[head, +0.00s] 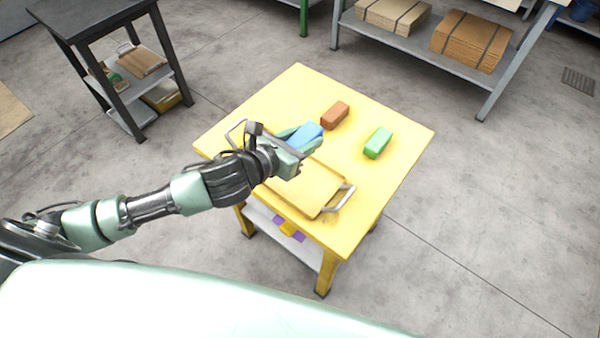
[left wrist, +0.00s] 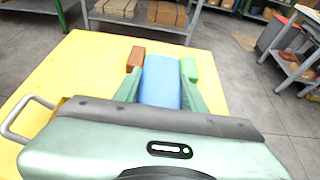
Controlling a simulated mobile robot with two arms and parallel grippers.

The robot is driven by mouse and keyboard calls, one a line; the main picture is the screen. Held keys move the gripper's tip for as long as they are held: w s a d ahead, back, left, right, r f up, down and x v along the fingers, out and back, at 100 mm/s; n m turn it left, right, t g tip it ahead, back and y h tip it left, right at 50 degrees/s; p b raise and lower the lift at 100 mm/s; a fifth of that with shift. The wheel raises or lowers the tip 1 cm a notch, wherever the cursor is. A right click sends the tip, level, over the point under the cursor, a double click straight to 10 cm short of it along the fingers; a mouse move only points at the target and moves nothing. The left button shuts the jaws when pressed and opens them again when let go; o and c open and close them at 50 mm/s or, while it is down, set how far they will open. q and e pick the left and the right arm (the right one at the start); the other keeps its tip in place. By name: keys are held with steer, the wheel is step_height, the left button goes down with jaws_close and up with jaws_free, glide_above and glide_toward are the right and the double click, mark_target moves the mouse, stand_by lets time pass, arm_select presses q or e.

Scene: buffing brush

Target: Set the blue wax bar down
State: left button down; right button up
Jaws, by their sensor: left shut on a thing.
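The blue wax bar (head: 306,135) is between the fingers of my left gripper (head: 300,138), over the yellow table (head: 392,190). The left wrist view also shows the blue bar (left wrist: 161,82) with a green finger on each side of it. I cannot tell whether the bar touches the table or is held just above it. A yellow tray (head: 318,200) with metal handles lies on the table, partly hidden under my left gripper and wrist. My right gripper is not in view.
A brown bar (head: 335,115) and a green bar (head: 378,142) lie on the table beyond and to the right of the blue bar. A dark side table (head: 90,20) and a grey shelf (head: 480,85) stand apart behind.

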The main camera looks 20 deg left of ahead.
mark_target(303, 179)
arm_select(q)
step_height(303, 179, down, 13)
steer(key=shift+f+b, duration=0.2)
steer(key=shift+b, duration=0.9)
steer(key=shift+f, duration=0.25)
steer(key=c, duration=0.8)
jaws_free()
steer(key=shift+f, duration=0.1)
steer(key=v, duration=1.2)
